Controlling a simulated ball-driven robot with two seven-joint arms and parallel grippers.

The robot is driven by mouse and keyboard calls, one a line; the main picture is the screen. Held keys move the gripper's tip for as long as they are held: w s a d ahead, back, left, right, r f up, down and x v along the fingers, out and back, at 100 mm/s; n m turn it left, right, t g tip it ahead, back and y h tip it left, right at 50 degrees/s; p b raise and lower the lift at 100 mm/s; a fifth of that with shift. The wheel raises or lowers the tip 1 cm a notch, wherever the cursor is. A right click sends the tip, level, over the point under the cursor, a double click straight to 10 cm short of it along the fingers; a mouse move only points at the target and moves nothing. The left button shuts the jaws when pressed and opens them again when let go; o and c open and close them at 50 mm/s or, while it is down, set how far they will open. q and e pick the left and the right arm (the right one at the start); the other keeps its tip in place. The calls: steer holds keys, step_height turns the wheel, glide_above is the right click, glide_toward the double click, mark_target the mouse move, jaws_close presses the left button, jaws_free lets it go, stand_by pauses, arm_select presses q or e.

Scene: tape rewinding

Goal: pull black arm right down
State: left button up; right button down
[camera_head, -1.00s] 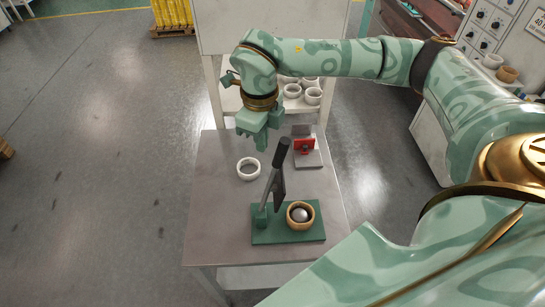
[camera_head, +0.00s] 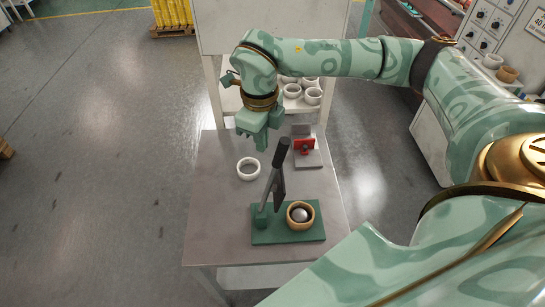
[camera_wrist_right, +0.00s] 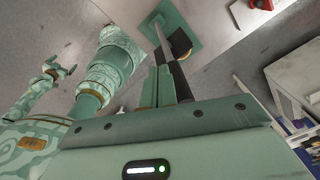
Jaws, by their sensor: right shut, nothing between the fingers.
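The black arm (camera_head: 279,181) stands tilted up from a green base (camera_head: 263,236), its dark handle end at the top. A tan ring (camera_head: 292,220) with a grey round core sits on the base beside it. My right gripper (camera_head: 260,143) is shut and empty, pointing down just behind and left of the arm's top; I see no clear contact. In the right wrist view, the shut fingers (camera_wrist_right: 166,86) show in front of the green base (camera_wrist_right: 184,24), partly covering the black arm. My left gripper (camera_wrist_right: 56,72) appears small at the left there, its jaws too small to judge.
A red and grey device (camera_head: 305,147) stands at the back right. Several rings (camera_head: 313,96) sit on a shelf behind. The table's left front is clear.

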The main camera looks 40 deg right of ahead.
stand_by(0.4)
step_height(320, 180, down, 4)
steer(key=shift+r+b, duration=0.25)
steer(key=shift+b, duration=0.85)
steer(key=shift+d, duration=0.15)
steer(key=shift+s+d, duration=0.55)
steer(key=shift+d, duration=0.3)
